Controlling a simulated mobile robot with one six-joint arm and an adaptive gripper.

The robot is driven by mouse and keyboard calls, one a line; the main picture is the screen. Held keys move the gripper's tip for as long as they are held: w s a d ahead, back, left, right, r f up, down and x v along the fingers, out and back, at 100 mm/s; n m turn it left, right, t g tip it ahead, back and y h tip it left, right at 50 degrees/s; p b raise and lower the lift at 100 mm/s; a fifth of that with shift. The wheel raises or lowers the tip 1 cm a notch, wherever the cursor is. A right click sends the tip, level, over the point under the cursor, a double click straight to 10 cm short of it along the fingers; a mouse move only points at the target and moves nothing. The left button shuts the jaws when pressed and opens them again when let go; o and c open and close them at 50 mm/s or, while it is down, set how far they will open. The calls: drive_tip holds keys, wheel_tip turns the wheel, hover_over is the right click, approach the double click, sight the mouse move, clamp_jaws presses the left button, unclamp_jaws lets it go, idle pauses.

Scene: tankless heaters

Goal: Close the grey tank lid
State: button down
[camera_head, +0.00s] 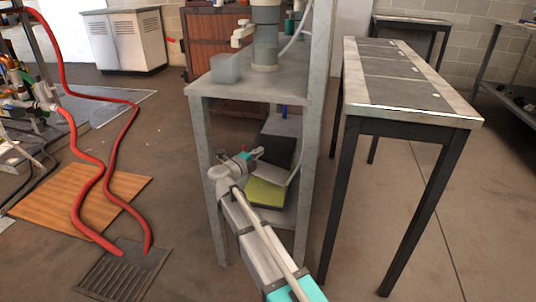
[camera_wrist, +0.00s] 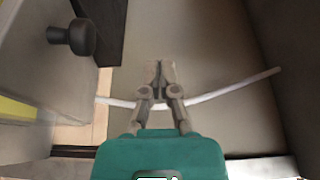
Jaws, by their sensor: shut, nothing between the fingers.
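My gripper (camera_wrist: 160,70) is shut, its fingertips together with nothing between them. In the head view my gripper (camera_head: 252,155) is in front of the lower part of a grey metal stand (camera_head: 206,140), below its top. A broad grey-brown panel (camera_wrist: 215,50) lies beyond the fingers in the wrist view. A dark round knob (camera_wrist: 75,37) sticks out at the upper left, apart from the fingers. A white tube (camera_wrist: 230,88) passes across the picture by the fingers; I cannot tell if they touch. I cannot tell which surface is the grey tank lid.
The stand carries a grey open box (camera_head: 227,67) and a cylindrical vessel (camera_head: 265,45). A dark panel and a yellow-green piece (camera_head: 265,194) are below. A long table (camera_head: 415,108) stands to the right. Red hoses (camera_head: 88,180) lie on the left floor.

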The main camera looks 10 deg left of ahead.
drive_tip(key=shift+a+f+b, duration=0.8)
drive_tip(key=shift+a+f, duration=0.25)
drive_tip(key=shift+f, duration=0.05)
drive_tip(key=shift+r, duration=0.1)
